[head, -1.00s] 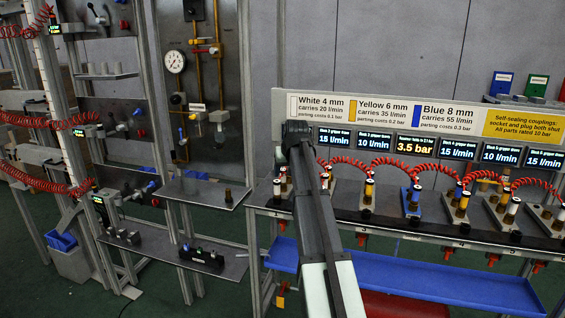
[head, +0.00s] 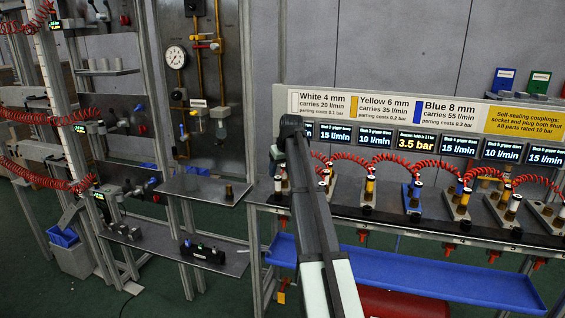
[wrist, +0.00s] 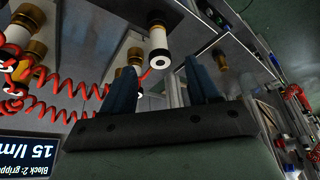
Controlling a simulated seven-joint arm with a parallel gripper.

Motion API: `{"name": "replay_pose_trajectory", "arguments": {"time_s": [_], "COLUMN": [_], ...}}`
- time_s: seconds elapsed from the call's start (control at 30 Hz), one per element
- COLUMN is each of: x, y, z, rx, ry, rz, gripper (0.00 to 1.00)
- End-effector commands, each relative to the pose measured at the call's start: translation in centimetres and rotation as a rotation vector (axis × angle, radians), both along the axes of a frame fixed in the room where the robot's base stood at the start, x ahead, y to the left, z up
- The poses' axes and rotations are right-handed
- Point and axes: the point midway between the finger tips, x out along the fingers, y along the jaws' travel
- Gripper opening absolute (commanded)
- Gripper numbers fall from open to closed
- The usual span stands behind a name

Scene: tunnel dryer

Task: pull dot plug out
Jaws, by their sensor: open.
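In the wrist view, my gripper (wrist: 161,66) shows two blue fingers spread apart with nothing between them. A white plug (wrist: 158,40) with a black band and a dark round dot on its end face points toward the gap, just beyond the fingertips. It stands in a brass socket, and I see no finger touching it. Which plug is the dot plug is not certain from the frames. Another white plug in a brass socket (wrist: 127,55) is left of it, partly behind a finger.
In the head view, several coupling blocks such as the blue one (head: 412,199) stand along the bench, joined by red coiled hoses (head: 437,165). Displays (head: 417,143) line the back. A blue tray (head: 430,285) hangs below. Red coils (wrist: 55,75) lie left of the fingers in the wrist view.

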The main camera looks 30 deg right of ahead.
Motion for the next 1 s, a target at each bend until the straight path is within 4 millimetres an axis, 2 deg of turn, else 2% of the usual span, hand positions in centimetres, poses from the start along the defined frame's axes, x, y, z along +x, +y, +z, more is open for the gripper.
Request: {"name": "replay_pose_trajectory", "arguments": {"time_s": [0.3,0.5,0.7,1.0], "x": [1.9,2.7,3.0,3.1], "y": [0.0,0.0,0.0,0.0], "z": [-4.7,-6.5,-7.3,-7.3], "rx": [0.000,0.000,-0.001,-0.001], "ry": [0.001,0.001,0.000,-0.001], "rz": [0.000,-0.001,-0.001,-0.001], "gripper": [0.60,0.60,0.60,0.59]}}
